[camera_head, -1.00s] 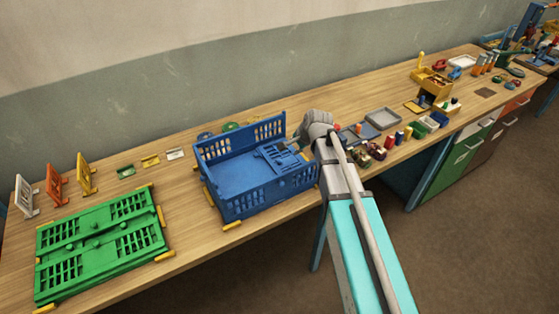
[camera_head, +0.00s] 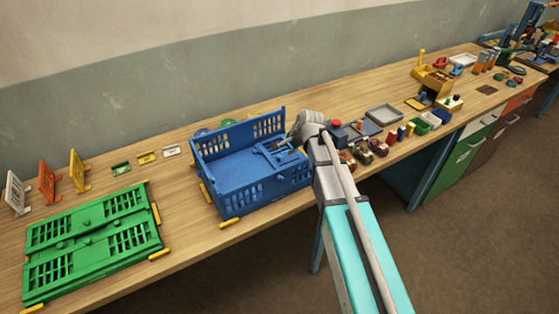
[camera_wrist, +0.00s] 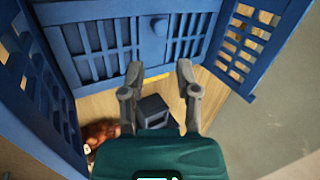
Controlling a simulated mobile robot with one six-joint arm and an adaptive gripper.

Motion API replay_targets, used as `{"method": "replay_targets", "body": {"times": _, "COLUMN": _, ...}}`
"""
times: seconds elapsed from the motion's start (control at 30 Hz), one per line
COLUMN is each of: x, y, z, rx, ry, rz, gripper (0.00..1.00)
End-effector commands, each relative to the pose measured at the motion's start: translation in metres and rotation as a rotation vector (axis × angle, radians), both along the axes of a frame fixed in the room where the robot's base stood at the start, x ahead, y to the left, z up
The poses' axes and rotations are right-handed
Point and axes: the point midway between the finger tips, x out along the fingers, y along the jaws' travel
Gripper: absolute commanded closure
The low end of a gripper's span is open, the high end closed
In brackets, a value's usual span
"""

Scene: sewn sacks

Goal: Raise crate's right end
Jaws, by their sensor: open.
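The blue crate (camera_head: 245,193) stands on the bench with its left end (camera_head: 206,172) and both long walls up. Its right end (camera_head: 276,157), a slotted panel, leans or lies inward over the floor; its exact tilt is unclear. In the head view my gripper (camera_head: 292,140) is at the crate's right end, partly hidden by my wrist.
A folded green crate (camera_head: 92,243) lies at left. Yellow stops (camera_head: 230,222) sit around the blue crate. A dark box (camera_wrist: 153,108) and reddish items (camera_wrist: 100,135) lie below my gripper. Trays (camera_head: 383,115) and small parts crowd the bench at right.

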Motion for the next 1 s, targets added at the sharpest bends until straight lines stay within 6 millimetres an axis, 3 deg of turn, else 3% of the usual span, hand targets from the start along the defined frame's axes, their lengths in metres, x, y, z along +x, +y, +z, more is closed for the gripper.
{"method": "replay_targets", "body": {"times": 0.7, "x": 0.024, "y": 0.023, "z": -0.059, "rx": 0.0, "ry": 0.0, "rz": 0.001, "gripper": 0.58}}
{"method": "replay_targets", "body": {"times": 1.0, "x": 0.03, "y": 0.03, "z": -0.073, "rx": 0.0, "ry": 0.0, "rz": 0.002, "gripper": 0.58}}
